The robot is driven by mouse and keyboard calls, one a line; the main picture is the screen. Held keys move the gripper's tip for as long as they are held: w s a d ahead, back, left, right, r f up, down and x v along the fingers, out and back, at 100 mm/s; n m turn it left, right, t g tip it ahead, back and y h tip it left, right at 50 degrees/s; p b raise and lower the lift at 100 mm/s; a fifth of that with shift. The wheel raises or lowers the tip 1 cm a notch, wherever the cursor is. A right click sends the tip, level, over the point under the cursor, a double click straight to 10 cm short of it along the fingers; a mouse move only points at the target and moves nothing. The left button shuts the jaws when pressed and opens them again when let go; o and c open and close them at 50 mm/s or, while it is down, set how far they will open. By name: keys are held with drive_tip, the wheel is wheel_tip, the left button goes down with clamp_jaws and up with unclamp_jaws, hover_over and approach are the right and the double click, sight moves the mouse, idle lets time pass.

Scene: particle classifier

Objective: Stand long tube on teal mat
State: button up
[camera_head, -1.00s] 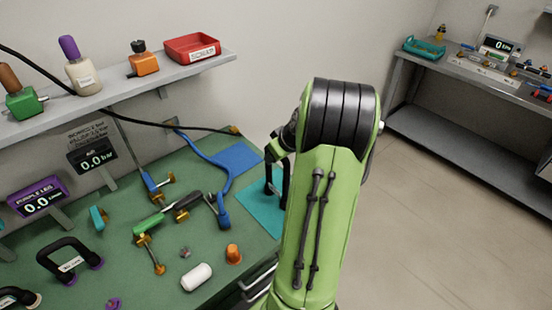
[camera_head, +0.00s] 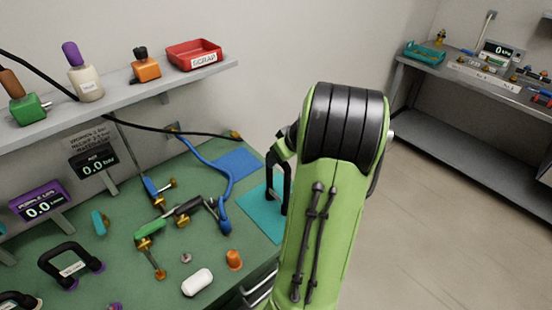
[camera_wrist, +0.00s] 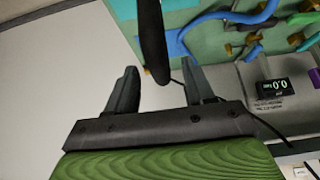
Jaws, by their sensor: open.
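The teal mat (camera_head: 258,213) lies at the right end of the green bench, partly behind my arm. In the wrist view a long dark tube (camera_wrist: 152,40) runs from the top edge down to between the fingers of my gripper (camera_wrist: 160,85). My gripper is open, with a visible gap on each side of the tube.
A blue mat (camera_head: 237,163) lies behind the teal one. A blue hose (camera_head: 215,165) and brass-ended fittings (camera_head: 182,220) lie left of it. A white capsule (camera_head: 197,282) and an orange cap (camera_head: 233,260) are nearer the front. A shelf holds a red scrap tray (camera_head: 194,54).

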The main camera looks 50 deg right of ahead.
drive_tip(key=p+v, duration=0.1)
drive_tip(key=v, duration=0.8)
drive_tip(key=w+a+r+n+g, duration=0.1)
drive_tip(key=w+a+r, duration=0.1)
drive_tip(key=a, duration=0.7)
drive_tip(key=w+a+r+n, duration=0.1)
drive_tip(key=w+a+r, duration=0.15)
drive_tip(key=a, duration=0.75)
drive_tip(key=s+a+f+y, duration=0.1)
drive_tip(key=s+a, duration=0.9)
drive_tip(key=a, duration=0.4)
drive_tip(key=shift+s+n, duration=0.3)
drive_tip(key=shift+s, duration=0.1)
drive_tip(key=shift+f, duration=0.15)
drive_tip(key=shift+a, duration=0.1)
